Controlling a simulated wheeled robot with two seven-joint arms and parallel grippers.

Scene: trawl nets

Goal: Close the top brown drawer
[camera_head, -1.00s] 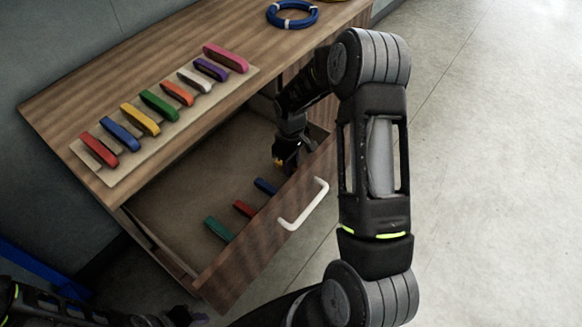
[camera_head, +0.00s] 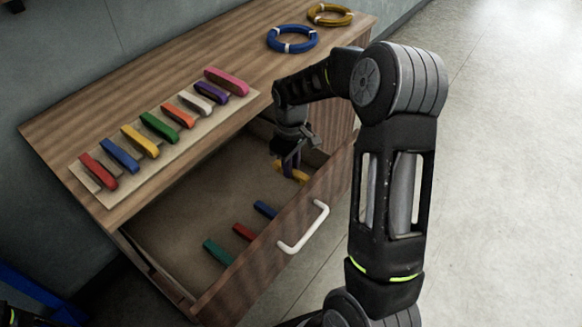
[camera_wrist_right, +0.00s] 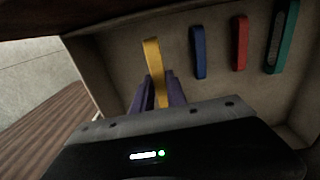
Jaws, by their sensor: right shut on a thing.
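The top brown drawer (camera_head: 255,262) stands pulled open under the wooden top, with a white handle (camera_head: 303,228) on its front. My right gripper (camera_head: 291,165) is at the far right end of the open drawer. It is shut on a yellow piece (camera_head: 291,174). In the right wrist view the yellow piece (camera_wrist_right: 153,62) sits between the purple fingers (camera_wrist_right: 156,92). Blue (camera_wrist_right: 199,50), red (camera_wrist_right: 240,42) and green (camera_wrist_right: 281,38) pieces lie beside it in the drawer. I cannot tell whether the yellow piece touches the drawer floor. My left gripper is out of view.
A board (camera_head: 96,188) with a row of several coloured pieces lies on the wooden top. A blue ring (camera_head: 293,47) and a yellow ring (camera_head: 330,20) lie at the far end. The floor (camera_head: 490,180) to the right is clear.

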